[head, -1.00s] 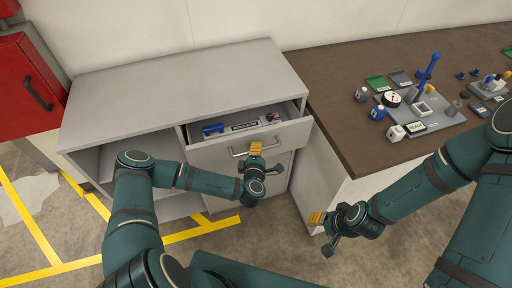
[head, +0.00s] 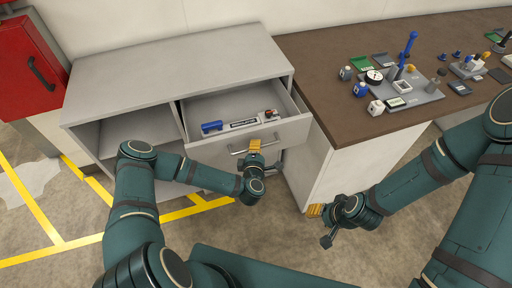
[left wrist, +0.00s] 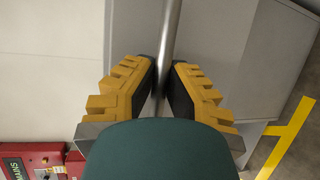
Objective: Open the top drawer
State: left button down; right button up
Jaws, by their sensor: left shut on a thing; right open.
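The top drawer (head: 290,131) of the grey cabinet is pulled out, and its inside shows. A blue-handled item (head: 211,127), a dark labelled strip (head: 244,123) and a small item with a red top (head: 268,114) lie in it. My left gripper (head: 255,147) is at the drawer's bar handle (head: 237,151). In the left wrist view its yellow fingers (left wrist: 163,88) are on both sides of the metal bar (left wrist: 170,35), shut on it. My right gripper (head: 322,222) is open and empty, low in front of the counter's side.
The grey cabinet top (head: 180,70) is bare. An open shelf (head: 130,145) lies left of the drawer. The brown counter (head: 320,75) at right holds several small parts and a grey board (head: 420,92). A red box (head: 28,70) hangs at far left.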

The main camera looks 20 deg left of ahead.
pick_arm(q)
jog(key=shift+d, duration=0.1)
jog(key=c, duration=1)
grip_release()
jog(key=shift+s, duration=0.1)
jog(key=v, duration=1.1)
jog(key=shift+s+r, duration=0.2)
jog(key=shift+s, duration=0.15)
jog(key=shift+d, duration=0.2)
